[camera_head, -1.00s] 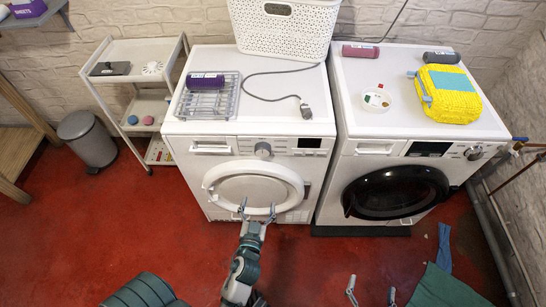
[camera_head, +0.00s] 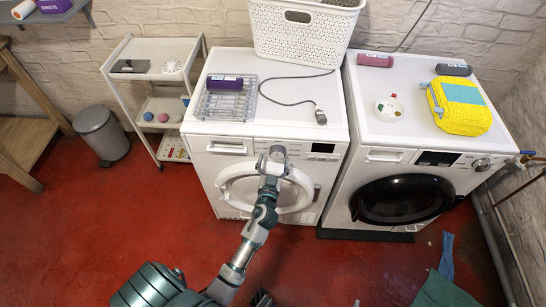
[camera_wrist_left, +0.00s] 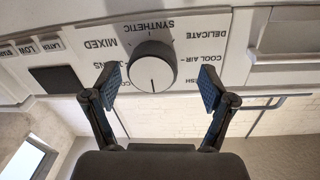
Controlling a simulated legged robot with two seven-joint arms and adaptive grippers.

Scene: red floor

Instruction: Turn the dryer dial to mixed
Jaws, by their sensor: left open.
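The dryer (camera_head: 225,160) is the left white machine. Its round grey dial (camera_head: 278,151) sits on the front panel, partly covered by my left gripper (camera_head: 272,162). In the left wrist view the panel is upside down. The dial (camera_wrist_left: 152,66) shows there with a dark line pointing to the picture's bottom. The MIXED label (camera_wrist_left: 100,44) is at its upper left, SYNTHETIC above, DELICATE at upper right. My left gripper (camera_wrist_left: 160,86) is open, its fingers on either side of the dial, with gaps. Of my right gripper only a sliver (camera_head: 357,303) seems to show at the bottom edge.
The dryer's round door (camera_head: 305,195) is below the dial. A second machine (camera_head: 365,175) with a dark door stands at the right. A white basket (camera_head: 300,35), a rack (camera_head: 225,105) and a cable (camera_head: 285,102) are on top of the dryer.

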